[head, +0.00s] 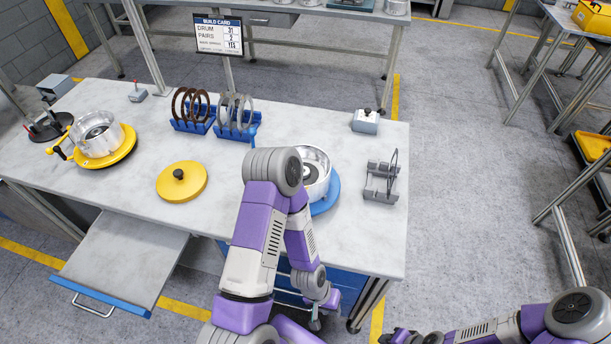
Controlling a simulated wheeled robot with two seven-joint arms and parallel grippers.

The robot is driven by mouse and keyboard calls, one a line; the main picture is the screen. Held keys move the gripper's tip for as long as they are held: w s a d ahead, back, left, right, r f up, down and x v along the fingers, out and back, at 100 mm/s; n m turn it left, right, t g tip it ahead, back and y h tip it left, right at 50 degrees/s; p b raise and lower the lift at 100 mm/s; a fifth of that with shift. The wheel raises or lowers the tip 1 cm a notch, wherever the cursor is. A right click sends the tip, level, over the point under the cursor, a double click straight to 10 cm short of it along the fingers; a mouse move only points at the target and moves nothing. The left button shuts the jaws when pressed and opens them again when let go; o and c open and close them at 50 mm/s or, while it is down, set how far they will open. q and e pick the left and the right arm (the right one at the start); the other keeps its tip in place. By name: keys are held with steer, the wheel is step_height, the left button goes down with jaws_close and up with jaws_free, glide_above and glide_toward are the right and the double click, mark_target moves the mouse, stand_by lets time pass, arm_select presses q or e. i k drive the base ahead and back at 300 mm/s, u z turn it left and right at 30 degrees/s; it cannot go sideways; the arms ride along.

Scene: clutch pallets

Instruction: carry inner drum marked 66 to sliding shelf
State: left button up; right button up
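One metal drum (98,136) sits on a yellow round base at the table's left. A second metal drum (318,160) sits on a blue round base (326,199) right of centre, partly hidden by my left arm. I cannot read the number 66 on either. The sliding shelf (125,258), a grey plate with a blue front edge and handle, sticks out below the table's front left. My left gripper (318,308) hangs low in front of the table, apart from both drums; its fingers are too small to read. My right gripper (398,337) is at the bottom edge, unclear.
The table (230,150) also holds a yellow lid (181,182), blue racks with brown rings (190,105) and grey rings (234,108), a grey stand (381,185) and a small box (365,121). A build card (219,36) reads drum 31. The sliding shelf looks empty.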

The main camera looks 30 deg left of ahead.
mark_target(122, 257)
steer(key=z, duration=0.85)
steer(key=k, duration=1.2)
steer(key=u, duration=0.5)
